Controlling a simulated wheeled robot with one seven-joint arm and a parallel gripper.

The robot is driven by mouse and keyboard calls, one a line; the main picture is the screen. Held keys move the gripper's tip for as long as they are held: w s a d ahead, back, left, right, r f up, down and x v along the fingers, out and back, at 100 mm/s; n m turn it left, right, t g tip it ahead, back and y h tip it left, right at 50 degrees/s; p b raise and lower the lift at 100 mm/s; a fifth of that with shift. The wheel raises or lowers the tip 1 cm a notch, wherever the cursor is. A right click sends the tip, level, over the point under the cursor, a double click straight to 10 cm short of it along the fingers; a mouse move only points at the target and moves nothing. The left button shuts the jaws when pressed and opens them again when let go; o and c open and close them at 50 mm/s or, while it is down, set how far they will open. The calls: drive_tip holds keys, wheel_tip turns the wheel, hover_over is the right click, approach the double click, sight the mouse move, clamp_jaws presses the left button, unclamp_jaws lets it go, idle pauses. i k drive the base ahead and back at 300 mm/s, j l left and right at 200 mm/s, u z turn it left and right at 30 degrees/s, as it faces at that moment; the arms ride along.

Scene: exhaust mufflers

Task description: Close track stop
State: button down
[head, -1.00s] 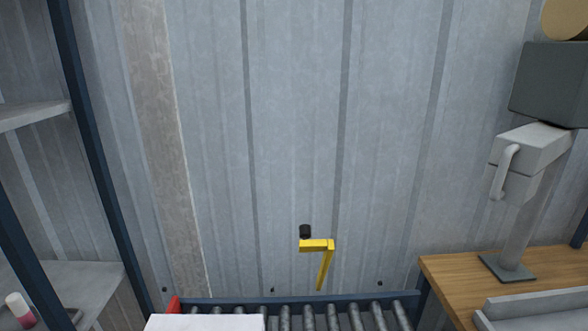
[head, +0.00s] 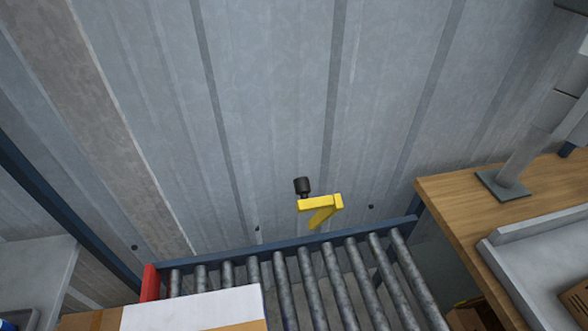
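A yellow angled bar (head: 320,204) with a black knob (head: 302,186) stands above the far rail of the roller track (head: 312,280); it looks like the track stop. Its short top arm runs left to right, and its longer part slants down toward the rollers. How it is mounted is not clear. My gripper is not in view, and nothing touches the yellow bar.
A cardboard box with a white top (head: 192,309) sits on the track's left part. A red end piece (head: 149,282) is at the rail's left end. A wooden bench (head: 470,205) with a grey tray (head: 540,224) and a post stands right. A corrugated wall is behind.

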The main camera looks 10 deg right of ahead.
sight(328, 206)
drive_tip(key=i+j, duration=0.1)
drive_tip(key=i, duration=0.35)
drive_tip(key=i+j, duration=0.15)
drive_tip(key=i, duration=0.25)
